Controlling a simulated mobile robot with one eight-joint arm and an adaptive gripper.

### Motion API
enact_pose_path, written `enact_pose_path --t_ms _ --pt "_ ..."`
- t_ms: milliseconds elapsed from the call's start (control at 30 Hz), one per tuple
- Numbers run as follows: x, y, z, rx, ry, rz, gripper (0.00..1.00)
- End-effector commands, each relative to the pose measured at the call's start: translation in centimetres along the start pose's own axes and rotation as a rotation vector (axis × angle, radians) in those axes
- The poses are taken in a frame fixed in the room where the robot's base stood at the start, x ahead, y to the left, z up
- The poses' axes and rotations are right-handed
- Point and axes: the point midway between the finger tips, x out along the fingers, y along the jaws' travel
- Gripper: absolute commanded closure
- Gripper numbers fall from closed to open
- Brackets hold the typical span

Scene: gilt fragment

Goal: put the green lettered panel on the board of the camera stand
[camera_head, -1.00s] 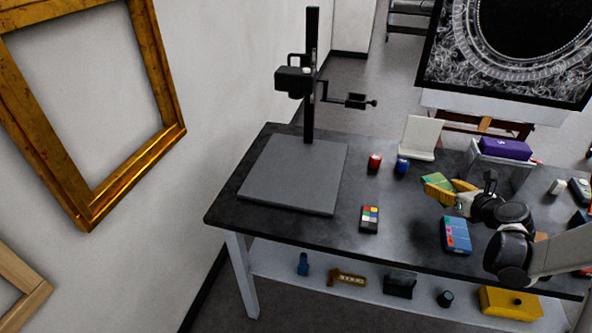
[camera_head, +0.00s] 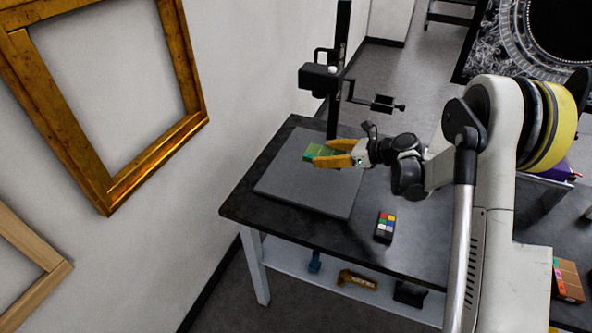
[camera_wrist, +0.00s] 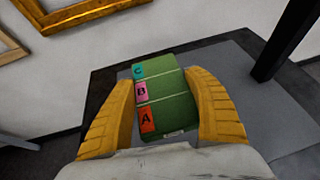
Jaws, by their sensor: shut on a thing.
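The green lettered panel (camera_head: 321,152) is between the yellow fingers of my gripper (camera_head: 328,154), over the grey board (camera_head: 294,193) of the camera stand. In the wrist view the panel (camera_wrist: 165,95) shows coloured tabs lettered C, B and A, and my gripper (camera_wrist: 166,112) has a finger along each side of it. The panel appears held above the board (camera_wrist: 225,75); the gap beneath it is hard to judge. The stand's dark column (camera_head: 338,100) rises behind the board, with a camera head and side clamp (camera_head: 382,103) on it.
A colour-patch block (camera_head: 385,227) lies on the black table right of the board. A gilt frame (camera_head: 160,150) hangs on the left wall. My arm hides much of the table's right side. The board looks bare apart from what my gripper covers.

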Motion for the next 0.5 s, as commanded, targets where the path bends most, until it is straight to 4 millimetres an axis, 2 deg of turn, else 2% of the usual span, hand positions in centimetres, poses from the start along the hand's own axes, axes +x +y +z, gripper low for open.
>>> enact_pose_path --t_ms 100,300,400,500 --pt "3.8 0.5 -0.6 -0.002 0.000 0.005 0.70" --pt "9.0 0.9 -1.1 -0.001 0.000 0.002 0.70" --pt "10.5 1.0 -1.2 -0.001 0.000 0.001 0.70" --pt "11.2 1.0 -1.2 0.000 0.000 0.000 0.70"
